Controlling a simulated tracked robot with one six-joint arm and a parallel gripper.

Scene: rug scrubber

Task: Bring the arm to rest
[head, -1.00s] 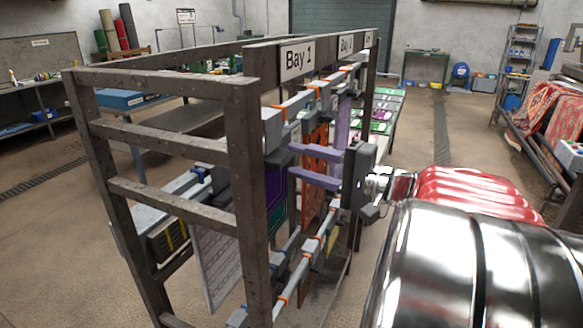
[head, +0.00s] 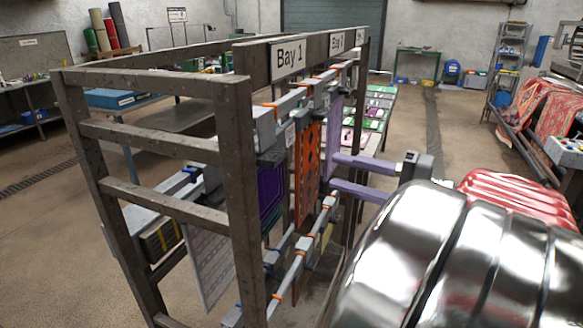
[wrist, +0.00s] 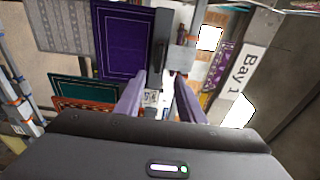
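My gripper (head: 334,171) has two long lilac fingers, spread apart with nothing held between them. In the head view it is at the right side of the Bay 1 rack (head: 240,150), its fingers pointing left toward the hanging panels. In the wrist view my gripper (wrist: 157,82) also shows its fingers apart, with rack parts and a small printed label seen beyond them. My arm's shiny dark and red covers fill the lower right of the head view and hide part of the floor and the rack's lower right.
An orange panel (head: 307,172), a purple panel (head: 270,190) and a pale grey panel (head: 208,255) hang in the rack. Rails with clamps run along its side. A table with coloured pieces (head: 372,118) stands behind. Red rugs (head: 545,108) hang at right. Open floor lies beyond my arm.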

